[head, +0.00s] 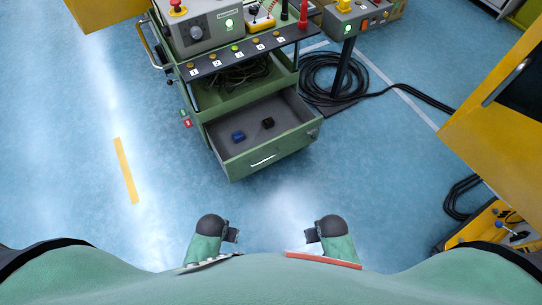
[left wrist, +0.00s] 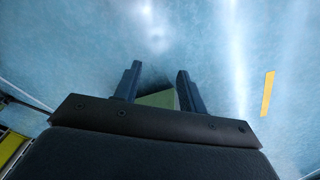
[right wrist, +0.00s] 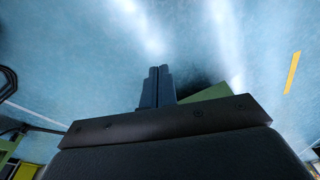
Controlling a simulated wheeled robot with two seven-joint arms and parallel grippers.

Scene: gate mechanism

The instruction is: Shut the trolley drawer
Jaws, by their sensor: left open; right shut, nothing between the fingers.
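The green trolley (head: 200,100) stands ahead in the head view. Its drawer (head: 285,149) is pulled out toward me, with a pale handle (head: 264,161) on its front. A blue block (head: 238,137) and a black block (head: 268,123) lie inside the drawer. My arms are at the bottom of the head view, short of the drawer and apart from it. In the left wrist view my left gripper (left wrist: 158,80) is open and empty. In the right wrist view my right gripper (right wrist: 158,76) is shut with nothing in it. Green corners show behind the fingers in both wrist views.
A grey control box (head: 208,30) and a row of buttons sit on the trolley top. Black cable (head: 335,80) lies coiled on the floor to the right. A yellow cabinet (head: 495,110) stands at the right. Blue floor between me and the drawer is clear.

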